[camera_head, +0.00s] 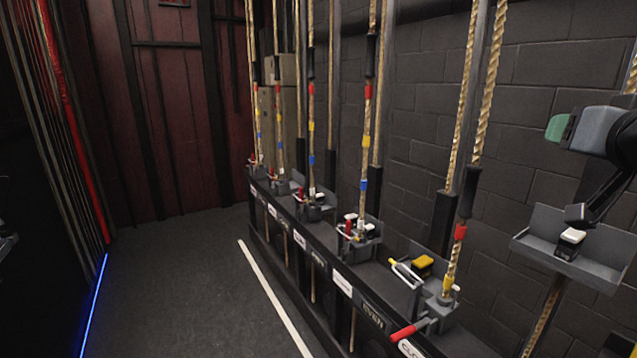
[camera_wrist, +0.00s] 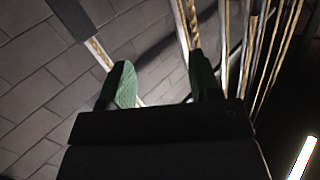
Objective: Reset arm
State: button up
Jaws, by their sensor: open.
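My gripper (camera_wrist: 160,85) shows in the wrist view with two green-padded fingers spread apart and nothing between them. Behind the fingers are the grey block wall and several ropes. In the head view part of my arm comes in at the right edge, with a green pad (camera_head: 557,127) at its end. It is above a grey bracket box (camera_head: 545,225) that holds a small white-topped button (camera_head: 571,240). My arm covers part of that box and the wall behind it. Whether the arm touches the box cannot be told.
A black rail (camera_head: 345,275) with rope locks runs along the wall. A yellow button (camera_head: 423,264) and a red-handled lever (camera_head: 405,332) sit at its near end. Ropes (camera_head: 365,120) rise from the rail. The floor (camera_head: 185,290) to the left is clear, with a white line (camera_head: 272,295).

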jog(key=a+f+g+y+p, duration=0.2)
jog(key=a+f+g, duration=0.2)
jog(key=f, duration=0.8)
jog(key=a+f+g+y+p, duration=0.1)
jog(key=a+f+g+p, duration=0.3)
jog(key=f, duration=0.9)
jog(key=s+a+f+n+g+y+p, duration=0.1)
jog(key=s+a+f+n+g+p, duration=0.1)
jog(key=a, duration=0.4)
jog(key=s+a+f+n+g+p, duration=0.2)
jog(key=s+a+f+n, duration=0.1)
jog(key=s+a+f, duration=0.1)
jog(key=shift+a+f+y, duration=0.4)
jog(key=shift+a+f, duration=0.1)
jog(key=shift+a, duration=0.75)
jog(key=shift+c, duration=0.4)
